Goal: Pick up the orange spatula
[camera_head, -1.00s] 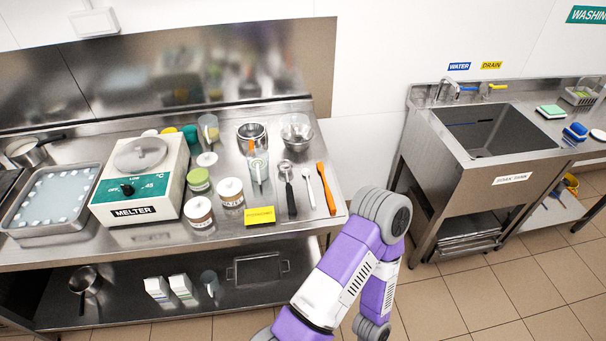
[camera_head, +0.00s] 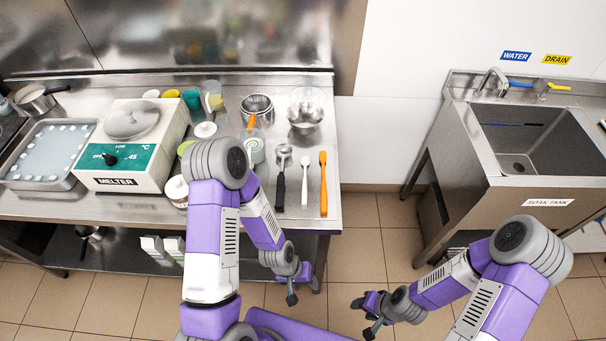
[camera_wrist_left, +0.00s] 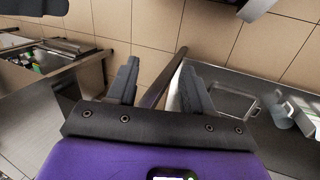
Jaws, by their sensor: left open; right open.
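The orange spatula (camera_head: 323,184) lies on the right end of the steel counter, its long side pointing towards the counter's front edge. A white spatula (camera_head: 305,182) and a black-handled scoop (camera_head: 281,178) lie to its left. My left gripper (camera_head: 302,290) hangs in front of the counter, below its top, apart from the spatula. In the left wrist view its two fingers (camera_wrist_left: 158,85) are spread with nothing held between them. My right gripper (camera_head: 362,318) is further right over the floor, open and away from the counter. The spatula is not seen in the left wrist view.
A melter (camera_head: 132,145), a steel bowl (camera_head: 305,117) and a clear jug (camera_head: 213,97) stand on the counter (camera_head: 130,205). Its lower shelf holds white cartons (camera_head: 163,248). A soak tank (camera_head: 525,150) stands right, with open floor between.

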